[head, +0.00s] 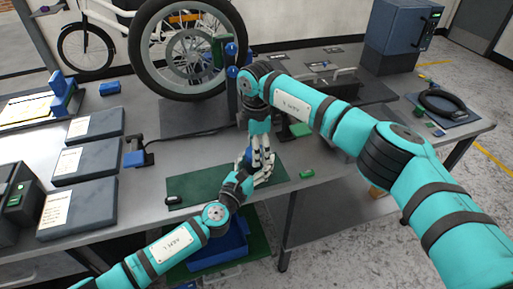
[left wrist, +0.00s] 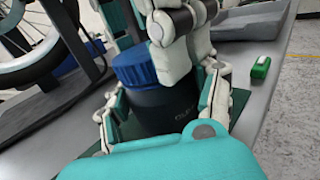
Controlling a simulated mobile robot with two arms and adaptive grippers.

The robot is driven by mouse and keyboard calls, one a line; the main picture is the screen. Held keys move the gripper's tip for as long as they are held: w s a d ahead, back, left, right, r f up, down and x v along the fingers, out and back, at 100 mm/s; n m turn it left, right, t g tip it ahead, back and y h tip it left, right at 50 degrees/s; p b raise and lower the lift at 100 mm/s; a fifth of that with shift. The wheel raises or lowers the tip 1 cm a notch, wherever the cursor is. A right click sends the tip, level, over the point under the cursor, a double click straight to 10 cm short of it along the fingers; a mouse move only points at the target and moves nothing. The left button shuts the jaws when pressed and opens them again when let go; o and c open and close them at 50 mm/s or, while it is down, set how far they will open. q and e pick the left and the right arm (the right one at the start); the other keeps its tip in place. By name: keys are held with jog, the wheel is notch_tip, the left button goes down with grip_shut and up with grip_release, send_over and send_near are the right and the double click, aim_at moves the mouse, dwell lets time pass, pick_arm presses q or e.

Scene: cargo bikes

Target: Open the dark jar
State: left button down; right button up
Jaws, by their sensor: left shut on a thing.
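The dark jar (left wrist: 160,108) stands upright in the left wrist view, with a ribbed blue lid (left wrist: 134,70) on it. Light lettering shows low on its body. My left gripper (left wrist: 163,85) has a finger on each side of the jar and is shut on its body. In the head view the jar is mostly hidden by the grippers, and a bit of its blue lid (head: 247,156) shows. My right gripper (head: 262,152) points down from above at the jar. In the left wrist view its white fingers are close to the lid's right side; whether they touch it is unclear.
A green mat (head: 192,185) lies under the jar on the grey bench. A small green block (head: 306,174) lies to the right. A bike wheel (head: 185,75) stands behind. Grey flat boxes (head: 85,160) lie at the left. A blue bin (head: 222,240) is below the bench.

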jog(key=c, duration=0.7)
jog(key=o, duration=1.3)
jog(key=shift+r, duration=0.1)
jog(key=shift+r, duration=2.2)
pick_arm(q)
jog(key=shift+c, duration=1)
grip_release()
jog(key=shift+a, duration=0.1)
